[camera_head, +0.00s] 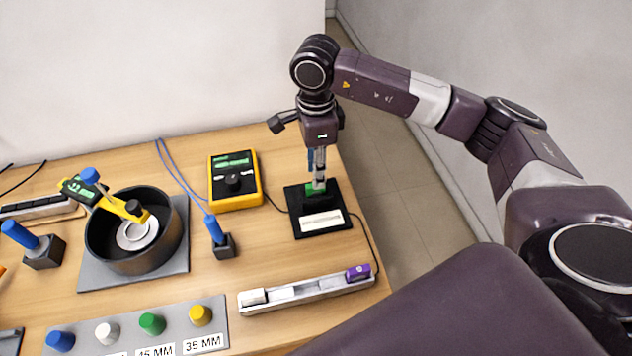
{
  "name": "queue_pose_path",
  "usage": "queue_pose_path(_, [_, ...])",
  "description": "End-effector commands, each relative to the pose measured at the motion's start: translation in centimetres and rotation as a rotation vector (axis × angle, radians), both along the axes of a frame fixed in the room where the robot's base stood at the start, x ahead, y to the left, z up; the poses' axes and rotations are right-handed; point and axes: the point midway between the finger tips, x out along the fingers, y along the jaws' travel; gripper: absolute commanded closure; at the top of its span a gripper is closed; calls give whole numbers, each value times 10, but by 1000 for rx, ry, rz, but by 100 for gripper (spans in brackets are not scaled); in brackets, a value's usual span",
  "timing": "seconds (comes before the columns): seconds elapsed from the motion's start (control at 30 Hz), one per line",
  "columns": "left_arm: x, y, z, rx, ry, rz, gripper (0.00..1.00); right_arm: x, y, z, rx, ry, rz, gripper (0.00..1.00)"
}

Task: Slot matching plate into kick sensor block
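A small green plate (312,188) stands at a black block (322,199) on a black base (299,227) with a white label, at the table's right edge. I take this block to be the kick sensor block. How deep the plate sits in the block is hard to see. A white rack (310,291) at the front holds a purple plate (358,272) and white pieces (253,297). My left gripper is not in view.
A yellow meter (234,181) stands left of the base. A blue-handled tool in a dark holder (225,246), a black drum (110,251) with a yellow gauge (127,209), and a grey strip (129,330) with coloured knobs stand further left. Cables cross the table.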

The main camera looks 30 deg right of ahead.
Motion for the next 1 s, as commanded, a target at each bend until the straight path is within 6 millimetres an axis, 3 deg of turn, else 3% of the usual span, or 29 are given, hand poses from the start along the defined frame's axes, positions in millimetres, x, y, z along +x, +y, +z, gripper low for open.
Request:
queue_pose_path(0.2, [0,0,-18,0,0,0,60,1,1,45,1,-5,1,72])
queue_pose_path(0.4, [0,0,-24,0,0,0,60,0,1,72,0,-2,1,72])
queue_pose_path(1.0, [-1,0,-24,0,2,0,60,0,0,79,0,1,1,72])
